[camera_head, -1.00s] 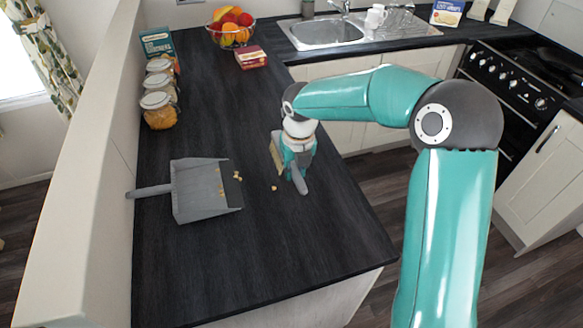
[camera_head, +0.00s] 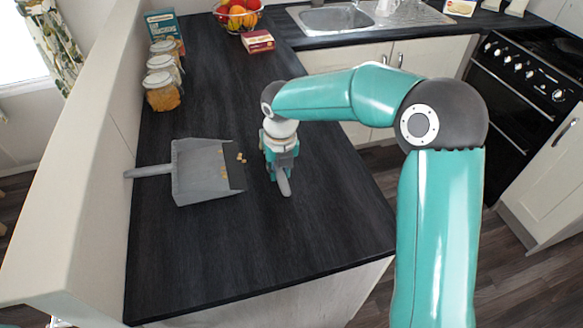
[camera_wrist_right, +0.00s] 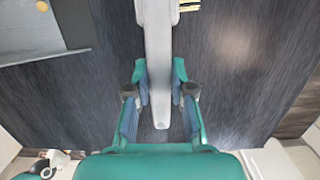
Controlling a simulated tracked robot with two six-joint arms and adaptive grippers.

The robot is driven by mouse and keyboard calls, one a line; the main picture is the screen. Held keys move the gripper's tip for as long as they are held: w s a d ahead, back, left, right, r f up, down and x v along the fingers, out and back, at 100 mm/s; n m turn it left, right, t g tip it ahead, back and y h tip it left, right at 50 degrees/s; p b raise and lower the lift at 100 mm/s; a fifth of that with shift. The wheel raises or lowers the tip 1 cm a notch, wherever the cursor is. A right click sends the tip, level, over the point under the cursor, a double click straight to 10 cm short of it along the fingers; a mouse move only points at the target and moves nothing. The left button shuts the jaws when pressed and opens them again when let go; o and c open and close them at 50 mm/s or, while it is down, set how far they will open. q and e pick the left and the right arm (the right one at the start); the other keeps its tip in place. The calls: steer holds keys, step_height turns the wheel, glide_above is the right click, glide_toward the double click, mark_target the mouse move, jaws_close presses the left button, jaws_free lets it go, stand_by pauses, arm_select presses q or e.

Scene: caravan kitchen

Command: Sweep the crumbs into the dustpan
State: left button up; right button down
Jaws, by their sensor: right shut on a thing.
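A grey dustpan (camera_head: 203,185) lies on the dark worktop, its handle to the left and its mouth to the right. Several yellowish crumbs (camera_head: 240,157) lie at its mouth, and a few more show inside it. My right gripper (camera_head: 281,152) is just right of the pan, shut on a brush with a grey handle (camera_head: 284,184). In the right wrist view the handle (camera_wrist_right: 158,50) runs between the fingers, and a little of the pale bristles (camera_wrist_right: 189,5) shows at the top. The dustpan's edge (camera_wrist_right: 68,51) is at upper left there. My left gripper is out of view.
Jars (camera_head: 162,92) and a teal box (camera_head: 165,27) stand along the left wall. A red box (camera_head: 257,41) and a fruit bowl (camera_head: 238,20) are at the back, near the sink (camera_head: 335,19). The worktop's front is clear.

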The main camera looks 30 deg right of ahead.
steer(key=w+a, duration=0.1)
steer(key=a, duration=0.2)
steer(key=w+a, duration=0.1)
steer(key=a, duration=0.3)
steer(key=w+a, duration=0.1)
steer(key=a, duration=0.3)
steer(key=shift+r, duration=0.3)
steer(key=shift+w+a+r+p, duration=0.2)
steer(key=shift+a+r+p, duration=0.1)
steer(key=shift+a+p, duration=0.3)
steer(key=shift+w+a+r+p, duration=0.25)
steer(key=shift+a+p, duration=0.15)
steer(key=shift+a, duration=0.25)
steer(key=shift+r+p, duration=2.45)
steer(key=shift+r, duration=0.35)
